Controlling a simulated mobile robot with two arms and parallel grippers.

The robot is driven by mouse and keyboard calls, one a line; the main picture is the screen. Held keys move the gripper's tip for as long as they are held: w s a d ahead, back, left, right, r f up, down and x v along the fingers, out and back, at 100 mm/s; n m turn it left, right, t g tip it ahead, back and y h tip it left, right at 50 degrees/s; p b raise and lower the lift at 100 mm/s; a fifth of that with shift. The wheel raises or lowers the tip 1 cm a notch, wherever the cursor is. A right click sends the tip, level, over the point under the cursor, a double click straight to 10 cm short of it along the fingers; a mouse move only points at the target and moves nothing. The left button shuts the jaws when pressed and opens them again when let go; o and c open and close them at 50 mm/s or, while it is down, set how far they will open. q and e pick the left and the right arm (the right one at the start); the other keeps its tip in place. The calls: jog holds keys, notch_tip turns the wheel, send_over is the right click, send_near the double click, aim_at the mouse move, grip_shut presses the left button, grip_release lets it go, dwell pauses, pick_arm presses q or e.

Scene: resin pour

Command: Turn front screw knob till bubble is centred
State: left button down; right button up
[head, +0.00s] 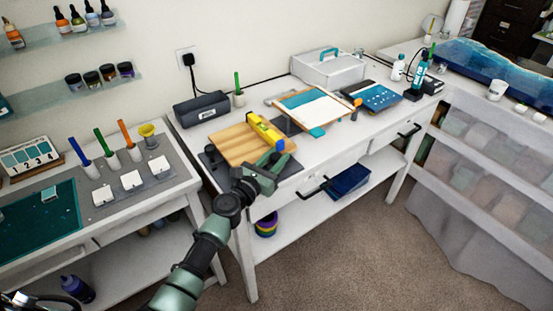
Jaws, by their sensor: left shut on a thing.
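A yellow spirit level (264,132) lies on a wooden board (231,144) on the middle white table. Its bubble is too small to read from here. My left gripper (270,163) is at the board's front right corner, beside the near end of the level. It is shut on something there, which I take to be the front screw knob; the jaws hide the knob. A small blue part (281,145) shows just past the gripper, at the level's near end. My right gripper is not in view.
A table with a teal mat (40,231) and upright coloured tools is at the left. Drawer handles (313,188) jut out at the front.

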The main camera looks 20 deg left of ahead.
pick_arm(q)
jog(key=m+h+b, duration=0.1)
jog(key=m+g+h+b, duration=0.2)
jog(key=h, duration=0.1)
jog(key=shift+f, duration=0.3)
jog(key=shift+r+m+g+h+b, duration=0.15)
jog(key=shift+m+g+h+b, duration=0.75)
jog(key=shift+h, duration=0.4)
jog(key=c, duration=1)
grip_release()
jog(key=shift+s, duration=0.1)
jog(key=b+v, duration=0.1)
jog(key=v, duration=0.5)
jog(key=shift+s+a, duration=0.15)
jog(key=shift+a, duration=0.05)
jog(key=shift+s+a, duration=0.35)
jog(key=shift+s, duration=0.15)
